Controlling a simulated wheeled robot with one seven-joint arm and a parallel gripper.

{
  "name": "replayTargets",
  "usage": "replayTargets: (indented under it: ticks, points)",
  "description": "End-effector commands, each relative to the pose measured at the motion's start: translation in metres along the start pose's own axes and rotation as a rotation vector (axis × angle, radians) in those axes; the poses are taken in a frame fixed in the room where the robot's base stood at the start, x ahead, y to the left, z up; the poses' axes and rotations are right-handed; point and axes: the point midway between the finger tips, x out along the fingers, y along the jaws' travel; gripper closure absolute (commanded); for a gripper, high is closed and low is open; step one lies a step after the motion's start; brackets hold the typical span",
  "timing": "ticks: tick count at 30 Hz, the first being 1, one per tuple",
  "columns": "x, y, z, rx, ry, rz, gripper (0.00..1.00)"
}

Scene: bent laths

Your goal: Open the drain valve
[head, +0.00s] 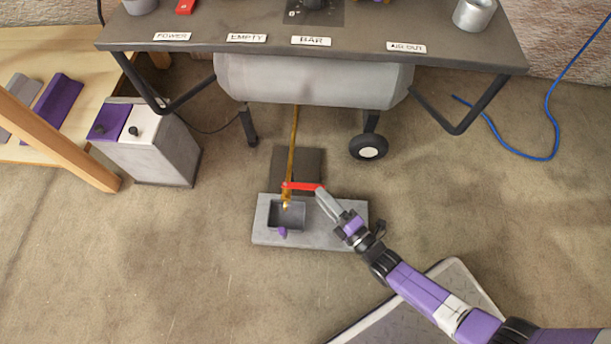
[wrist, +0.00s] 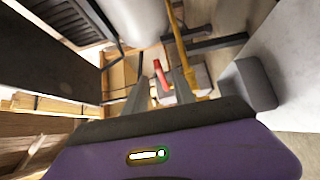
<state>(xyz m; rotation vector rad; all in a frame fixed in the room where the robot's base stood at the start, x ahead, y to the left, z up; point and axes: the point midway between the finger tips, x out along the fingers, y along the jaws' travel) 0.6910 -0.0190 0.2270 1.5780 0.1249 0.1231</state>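The drain valve has a red lever (head: 303,186) on a thin brass pipe (head: 293,140) that comes down from under the grey tank (head: 310,80). The lever lies crosswise to the pipe, pointing right in the head view. The brass outlet (head: 286,203) is above a dark tray in a grey block (head: 330,232). My gripper (head: 321,191) is at the lever's free end. In the wrist view, the red lever (wrist: 161,75) shows between my two fingers (wrist: 161,82), with gaps beside it. The fingers look apart. Whether either touches the lever cannot be told.
A dark bench (head: 440,58) with labels overhangs the tank. A wheel (head: 369,147) stands right of the pipe. A grey box with a purple panel (head: 150,145) stands left. A blue hose (head: 530,155) lies on the right. The floor in front is mostly clear.

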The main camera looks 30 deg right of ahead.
Motion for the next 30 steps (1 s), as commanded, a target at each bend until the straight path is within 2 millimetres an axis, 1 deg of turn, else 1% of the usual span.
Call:
replayTargets:
  ticks: [5,12,18,22,29,30]
  points:
    - [0.015,-0.003,-0.002,-0.013,0.001,0.003,0.69]
    - [0.051,-0.004,-0.002,-0.011,0.002,0.004,0.69]
    - [0.074,-0.003,-0.001,-0.011,0.001,0.002,0.69]
    - [0.079,-0.002,-0.001,-0.011,0.000,0.001,0.69]
    - [0.080,-0.001,0.000,-0.011,-0.001,0.000,0.69]
    - [0.080,-0.001,0.000,-0.011,-0.001,0.000,0.71]
